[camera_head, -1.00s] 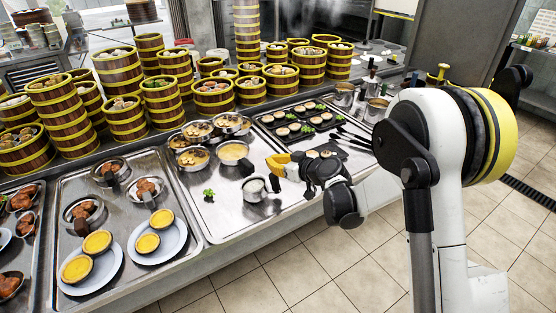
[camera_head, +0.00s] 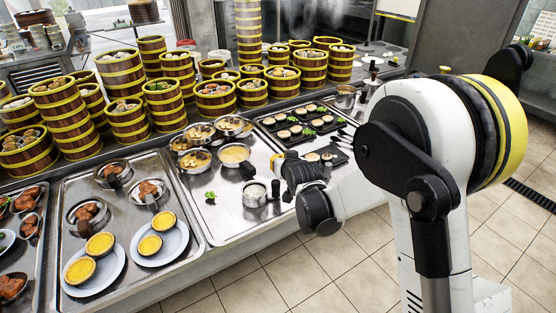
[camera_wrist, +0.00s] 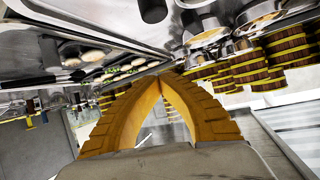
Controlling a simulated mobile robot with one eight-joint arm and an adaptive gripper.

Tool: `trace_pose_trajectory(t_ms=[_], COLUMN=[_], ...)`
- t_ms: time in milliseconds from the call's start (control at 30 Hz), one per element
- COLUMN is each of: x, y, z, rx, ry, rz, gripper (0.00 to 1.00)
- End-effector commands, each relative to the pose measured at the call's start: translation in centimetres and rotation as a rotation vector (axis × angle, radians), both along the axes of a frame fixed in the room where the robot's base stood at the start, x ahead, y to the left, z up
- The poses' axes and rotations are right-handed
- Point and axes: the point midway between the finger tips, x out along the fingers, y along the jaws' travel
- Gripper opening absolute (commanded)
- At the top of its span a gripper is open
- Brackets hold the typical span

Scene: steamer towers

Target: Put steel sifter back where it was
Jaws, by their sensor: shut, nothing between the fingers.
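A small round steel vessel (camera_head: 254,195) with pale contents and a dark handle (camera_head: 275,188) rests on the steel counter tray in the head view. It may be the steel sifter, but I cannot tell for certain. My gripper (camera_head: 276,163) is above and slightly right of it, apart from it, and partly turned away in the head view. In the wrist view the yellow fingers (camera_wrist: 164,80) meet at their tips with nothing between them. A dark cylindrical handle (camera_wrist: 152,10) shows beyond the fingertips, at the top of that view.
Pans of yellow food (camera_head: 234,154) stand behind the vessel. Black trays of dumplings (camera_head: 297,121) lie behind my gripper. Bamboo steamer towers (camera_head: 122,75) line the back. Plates with yellow bowls (camera_head: 161,242) are at left. The tray around the green garnish (camera_head: 210,196) is mostly clear.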

Motion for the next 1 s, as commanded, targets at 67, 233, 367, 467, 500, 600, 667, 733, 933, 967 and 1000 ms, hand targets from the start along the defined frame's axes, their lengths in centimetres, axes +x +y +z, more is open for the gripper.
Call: trace_pose_trajectory(t_ms=[67,233,367,467,500,600,667,733,933,967,1000], x=[0.0,0.2,0.4,0.6,0.8,1.0,1.2,1.4,1.1,1.1,1.1], y=[0.0,-0.5,-0.9,-1.5,-1.8,-2.4,-2.9,-3.5,-3.6,-3.6,-3.6], z=[0.3,0.8,1.3,1.9,2.1,2.7,3.1,3.3,-0.6,-0.9,-1.4], rx=[0.003,0.017,0.032,0.046,0.054,0.074,0.088,0.102,0.103,0.103,0.104], ry=[0.015,0.052,0.089,0.125,0.144,0.191,0.221,0.254,0.251,0.251,0.251], rz=[-0.047,-0.18,-0.317,-0.46,-0.53,-0.713,-0.825,-0.95,-0.932,-0.932,-0.931], gripper=[0.0,0.0,0.0,0.0,0.0,0.0,0.0,0.0,0.0,0.0,0.0])
